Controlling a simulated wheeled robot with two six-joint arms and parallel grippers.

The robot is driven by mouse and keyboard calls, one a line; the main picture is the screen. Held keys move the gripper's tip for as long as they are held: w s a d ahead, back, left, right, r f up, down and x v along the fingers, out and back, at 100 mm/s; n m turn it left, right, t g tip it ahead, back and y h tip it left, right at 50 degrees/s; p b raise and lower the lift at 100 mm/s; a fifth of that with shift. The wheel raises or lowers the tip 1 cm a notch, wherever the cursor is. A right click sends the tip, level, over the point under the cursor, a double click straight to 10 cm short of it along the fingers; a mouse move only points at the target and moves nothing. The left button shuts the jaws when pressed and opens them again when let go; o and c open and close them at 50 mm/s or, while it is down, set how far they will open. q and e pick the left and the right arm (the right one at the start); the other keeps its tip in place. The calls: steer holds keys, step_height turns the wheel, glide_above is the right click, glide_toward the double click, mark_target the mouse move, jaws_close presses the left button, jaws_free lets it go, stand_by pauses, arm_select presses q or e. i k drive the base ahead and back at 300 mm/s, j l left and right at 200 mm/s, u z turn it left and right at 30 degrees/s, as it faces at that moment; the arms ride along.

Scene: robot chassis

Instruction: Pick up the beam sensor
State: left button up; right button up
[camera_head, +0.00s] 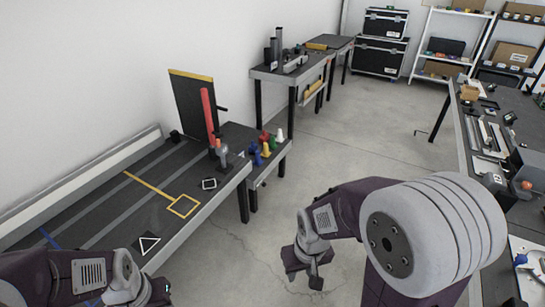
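I cannot pick out the beam sensor with certainty. A small grey upright device with an orange-red top (221,152) stands on the dark left table (95,205), beside a tall red post (208,112); I cannot tell whether it is the sensor. My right gripper (304,277) hangs over the bare floor right of that table, pointing down. Its fingers look apart, with nothing seen between them. My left arm comes in at the bottom left, and its gripper (150,293) is only partly visible at the table's near edge; its fingers are not clear.
Coloured cones (266,147) stand on a small side table. A flat square marker (209,184) and a triangle marker (147,243) lie on the left table. A cluttered workbench (455,118) runs along the right. Shelves and black cases (380,55) stand behind. The middle floor is clear.

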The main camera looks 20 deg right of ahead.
mark_target(224, 167)
steer(key=i+u, duration=0.15)
steer(key=i, duration=0.35)
steer(key=i+l+u, duration=0.15)
steer(key=i, duration=0.35)
steer(key=i+l+u, duration=0.15)
steer(key=i, duration=0.3)
steer(key=i+l+u, duration=0.1)
steer(key=i, duration=0.4)
steer(key=i+l+u, duration=0.15)
steer(key=i+l, duration=0.15)
steer(key=i, duration=0.15)
